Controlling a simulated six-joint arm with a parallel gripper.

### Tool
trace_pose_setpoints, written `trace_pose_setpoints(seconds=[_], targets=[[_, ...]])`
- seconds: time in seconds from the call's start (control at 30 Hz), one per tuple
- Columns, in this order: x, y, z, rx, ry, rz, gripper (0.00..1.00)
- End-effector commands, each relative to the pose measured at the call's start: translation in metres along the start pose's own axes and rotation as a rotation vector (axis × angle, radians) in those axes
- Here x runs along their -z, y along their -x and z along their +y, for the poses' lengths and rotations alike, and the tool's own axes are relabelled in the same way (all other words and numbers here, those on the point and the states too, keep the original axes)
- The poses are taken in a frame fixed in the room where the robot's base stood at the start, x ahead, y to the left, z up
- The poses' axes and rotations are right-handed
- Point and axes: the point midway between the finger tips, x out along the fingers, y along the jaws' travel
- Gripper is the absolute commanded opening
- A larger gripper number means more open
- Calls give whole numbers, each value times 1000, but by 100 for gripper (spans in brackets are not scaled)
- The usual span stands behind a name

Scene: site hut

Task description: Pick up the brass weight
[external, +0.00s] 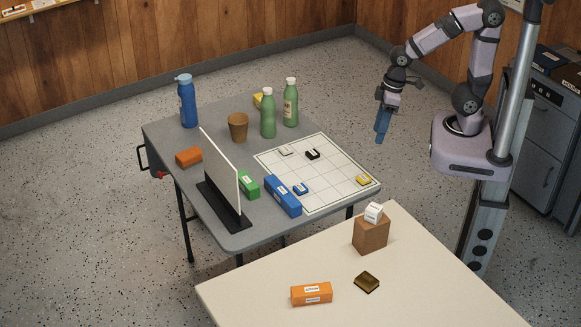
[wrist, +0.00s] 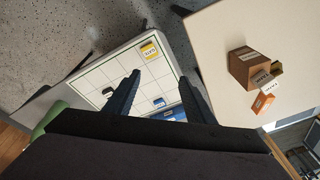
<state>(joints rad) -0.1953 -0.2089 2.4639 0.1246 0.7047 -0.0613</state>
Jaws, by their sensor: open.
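The small brass block with dark sides (external: 367,282), which I take for the brass weight, lies on the cream table (external: 450,296), between the orange box (external: 311,294) and the brown block (external: 371,235). In the wrist view it seems to show as a small brownish piece (wrist: 278,68) partly behind the brown block. My gripper (external: 381,138) hangs in the air beyond the cream table, well away from the brass weight. In the wrist view its blue fingers (wrist: 159,77) are apart with nothing held between them.
A white labelled cube (external: 374,212) sits on the brown block. The grey table (external: 222,227) holds a grid board (external: 335,178), an upright white panel (external: 221,172), bottles (external: 268,115), a cup (external: 238,127) and coloured blocks. The cream table's front area is clear.

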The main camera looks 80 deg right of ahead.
Motion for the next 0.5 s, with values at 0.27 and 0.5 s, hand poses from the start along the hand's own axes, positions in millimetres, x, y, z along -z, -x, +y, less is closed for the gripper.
trace_pose_setpoints(seconds=[0.27,0.5], targets=[[50,-34,-123,160,222,256,49],[58,-42,-245,291,371,515,49]])
